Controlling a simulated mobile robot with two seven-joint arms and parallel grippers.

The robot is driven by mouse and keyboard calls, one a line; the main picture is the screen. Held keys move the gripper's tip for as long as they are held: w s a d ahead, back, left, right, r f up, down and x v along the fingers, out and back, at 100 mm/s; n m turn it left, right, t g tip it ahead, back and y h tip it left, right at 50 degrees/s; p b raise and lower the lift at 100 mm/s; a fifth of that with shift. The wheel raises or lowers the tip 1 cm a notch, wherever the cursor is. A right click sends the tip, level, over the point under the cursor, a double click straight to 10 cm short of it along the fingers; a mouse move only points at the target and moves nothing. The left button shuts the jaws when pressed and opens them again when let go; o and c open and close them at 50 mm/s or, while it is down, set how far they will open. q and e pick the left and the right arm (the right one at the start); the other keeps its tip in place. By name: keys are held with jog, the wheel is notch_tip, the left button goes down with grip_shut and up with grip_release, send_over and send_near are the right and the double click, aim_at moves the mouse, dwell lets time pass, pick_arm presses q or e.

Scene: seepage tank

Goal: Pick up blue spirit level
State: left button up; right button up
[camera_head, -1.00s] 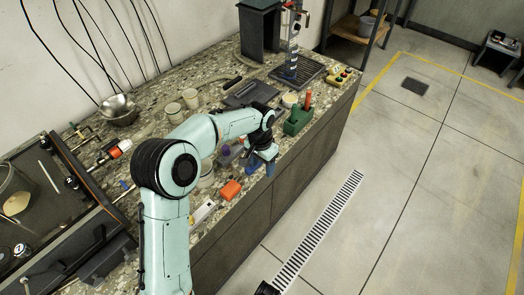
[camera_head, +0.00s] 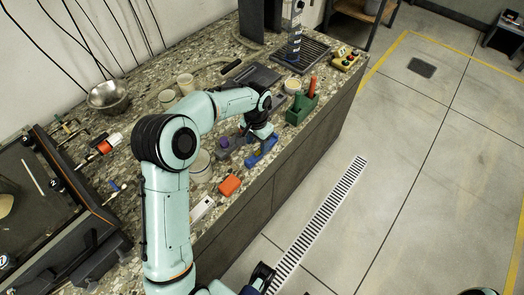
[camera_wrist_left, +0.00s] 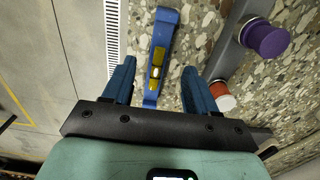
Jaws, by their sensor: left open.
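The blue spirit level (camera_head: 262,153) lies near the front edge of the stone-topped counter. In the left wrist view, the spirit level (camera_wrist_left: 158,40) runs lengthwise between the two fingers, with a yellowish vial window in its middle. My left gripper (camera_head: 258,137) is over the spirit level. In the wrist view its blue fingers (camera_wrist_left: 160,75) are open, one on each side of the level, with a gap to it on both sides. A dark part at the bottom of the head view may be my right gripper (camera_head: 262,277); its jaws cannot be made out.
An orange block (camera_head: 229,185) lies nearer on the counter. A green holder (camera_head: 300,108) stands beyond. The floor with its drain grate (camera_head: 320,220) is clear.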

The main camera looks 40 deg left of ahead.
aim_at(258, 152)
pick_arm(q)
jog(key=shift+d+f+b, duration=0.1)
jog(key=shift+f+b, duration=0.25)
jog(key=shift+f, duration=2.4)
grip_shut()
